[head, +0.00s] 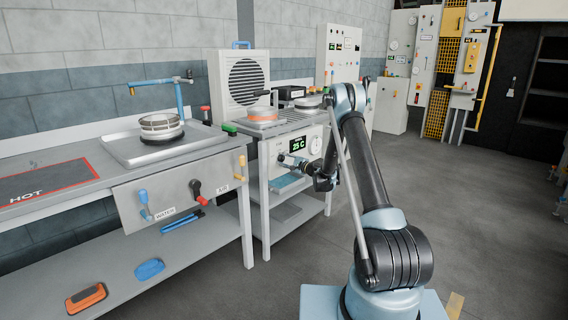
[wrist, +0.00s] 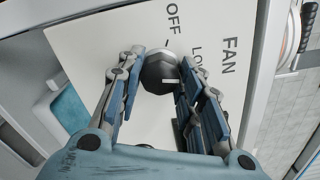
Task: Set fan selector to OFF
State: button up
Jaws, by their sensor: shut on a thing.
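The fan selector is a dark grey round knob (wrist: 157,74) on a white panel (wrist: 95,42), seen in the wrist view. The panel reads FAN, OFF and LOW, with a short tick below OFF. A short white mark shows on the knob's lower right part; I cannot tell exactly which setting it points to. My gripper (wrist: 161,57) is shut on the knob, one finger on each side. The fingers hide the panel's other labels.
The furnace front carries a 25 C display (head: 298,143) and a round gauge (head: 315,144). At left is a bench with a HOT plate (head: 45,180), a sink tray (head: 150,150) and WATER and AIR valves. Tall panels stand behind. The floor at right is clear.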

jog(key=n, duration=0.4)
jog(key=shift+s+f+n, duration=0.1)
jog(key=shift+n, duration=0.2)
jog(key=n, duration=0.3)
jog(key=shift+n, duration=0.4)
jog(key=n, duration=0.3)
jog(key=shift+s, duration=0.1)
jog(key=shift+n, duration=2.1)
jog(key=o, duration=1.1)
jog(key=shift+f, duration=0.1)
jog(key=shift+c, duration=0.2)
jog(key=v, duration=1.1)
jog(key=shift+d, duration=0.35)
jog(key=shift+s, duration=0.15)
